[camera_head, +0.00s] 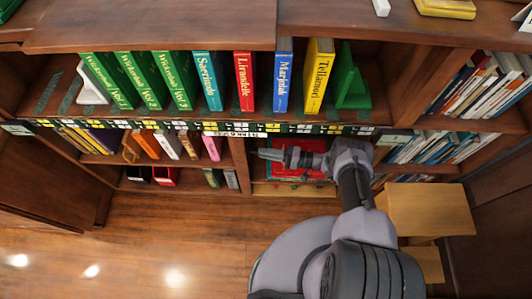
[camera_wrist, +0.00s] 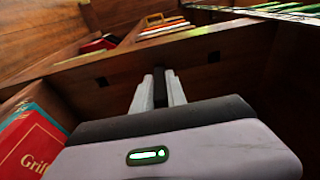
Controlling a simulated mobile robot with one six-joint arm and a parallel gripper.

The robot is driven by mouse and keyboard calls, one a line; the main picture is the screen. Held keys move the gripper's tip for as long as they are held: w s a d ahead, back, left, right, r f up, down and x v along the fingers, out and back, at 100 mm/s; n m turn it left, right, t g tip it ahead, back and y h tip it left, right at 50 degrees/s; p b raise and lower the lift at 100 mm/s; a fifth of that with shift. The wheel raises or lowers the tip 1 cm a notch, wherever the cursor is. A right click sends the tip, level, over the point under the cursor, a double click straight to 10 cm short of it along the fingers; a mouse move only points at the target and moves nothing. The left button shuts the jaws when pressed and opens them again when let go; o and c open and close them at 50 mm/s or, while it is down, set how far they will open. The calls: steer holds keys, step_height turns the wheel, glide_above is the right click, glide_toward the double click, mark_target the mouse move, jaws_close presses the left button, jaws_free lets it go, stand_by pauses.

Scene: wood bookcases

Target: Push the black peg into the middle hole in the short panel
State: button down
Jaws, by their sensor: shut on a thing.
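In the wrist view my gripper (camera_wrist: 160,76) is shut on the black peg (camera_wrist: 160,90), a dark strip between its two pale fingers. The fingers point at the short wooden panel (camera_wrist: 130,76). Two dark square holes show in the panel, a left hole (camera_wrist: 101,82) and a right hole (camera_wrist: 213,57). The fingers and peg cover the stretch between them, so the middle hole is hidden. I cannot tell whether the peg's tip is in the hole. In the head view my gripper (camera_head: 262,153) points left inside the lower compartment, close to the panel (camera_head: 240,165).
A red book (camera_wrist: 30,145) stands near my gripper at the left of the wrist view. More books (camera_wrist: 160,30) lie beyond the panel. In the head view, a shelf edge (camera_head: 130,124) runs above the compartment, and a wooden stool (camera_head: 425,210) stands at the right.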

mark_target(255, 153)
steer(key=shift+w+a, duration=0.1)
steer(key=shift+a, duration=1.9)
steer(key=c, duration=1.3)
jaws_free()
steer(key=shift+o, duration=0.2)
steer(key=s+d, duration=0.2)
steer(key=d, duration=0.9)
steer(key=shift+d+p, duration=0.3)
steer(key=shift+d, duration=0.1)
steer(key=shift+s, duration=0.1)
